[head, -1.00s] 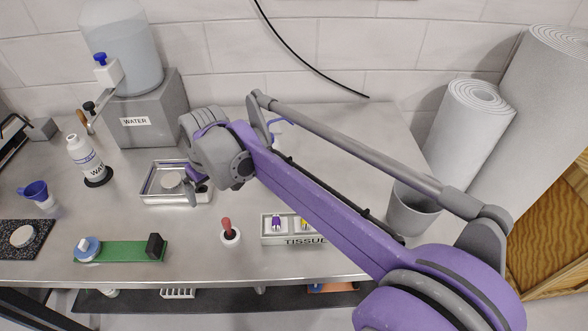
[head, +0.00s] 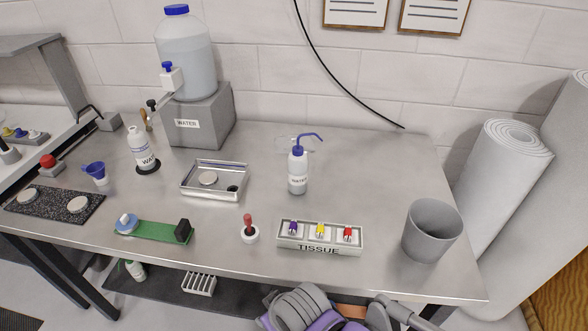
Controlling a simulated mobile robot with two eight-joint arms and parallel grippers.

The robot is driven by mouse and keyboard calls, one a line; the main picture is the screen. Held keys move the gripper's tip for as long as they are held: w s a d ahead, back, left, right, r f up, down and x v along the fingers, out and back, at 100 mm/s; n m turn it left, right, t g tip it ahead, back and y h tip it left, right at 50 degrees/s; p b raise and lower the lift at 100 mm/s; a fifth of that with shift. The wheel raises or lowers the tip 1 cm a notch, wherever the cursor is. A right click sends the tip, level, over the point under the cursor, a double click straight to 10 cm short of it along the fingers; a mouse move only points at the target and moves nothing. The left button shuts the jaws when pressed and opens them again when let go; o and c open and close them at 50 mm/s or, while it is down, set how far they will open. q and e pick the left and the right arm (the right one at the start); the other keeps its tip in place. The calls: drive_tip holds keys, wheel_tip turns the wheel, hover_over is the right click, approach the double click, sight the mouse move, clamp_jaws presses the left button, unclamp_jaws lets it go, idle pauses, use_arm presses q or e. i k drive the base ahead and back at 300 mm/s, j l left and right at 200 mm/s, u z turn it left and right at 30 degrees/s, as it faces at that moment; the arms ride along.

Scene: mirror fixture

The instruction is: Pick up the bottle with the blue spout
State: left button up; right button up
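The bottle with the blue spout (head: 298,177) stands upright on the grey bench in the head view, right of the metal tray. It is white and translucent, with a label, a blue cap and a thin blue spout bent to the right. Nothing touches it. A purple and grey part of my arm (head: 300,309) shows at the bottom edge, in front of the bench and well below the bottle. The fingers of both my grippers are out of view.
A white WATER bottle (head: 139,144) stands on a black disc at left. A metal tray (head: 189,194), red-topped dropper (head: 249,230), TISSUE rack (head: 349,250) and grey bin (head: 430,236) stand around. A large water jug (head: 187,65) is behind. Bench right of the bottle is clear.

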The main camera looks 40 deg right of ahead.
sight(298, 160)
drive_tip(key=i+j+z, duration=0.1)
drive_tip(key=j, duration=0.2)
drive_tip(key=i+j+z, duration=0.1)
drive_tip(key=j, duration=0.2)
drive_tip(key=i+j, duration=0.1)
drive_tip(key=j, duration=0.2)
drive_tip(key=l+z, duration=0.1)
drive_tip(key=z, duration=0.35)
drive_tip(key=i+z, duration=0.15)
drive_tip(key=z, duration=0.7)
drive_tip(key=i+z, duration=0.15)
drive_tip(key=z, duration=0.3)
drive_tip(key=i+j+z, duration=0.1)
drive_tip(key=i, duration=0.25)
drive_tip(key=i+j+z, duration=0.1)
drive_tip(key=i, duration=0.2)
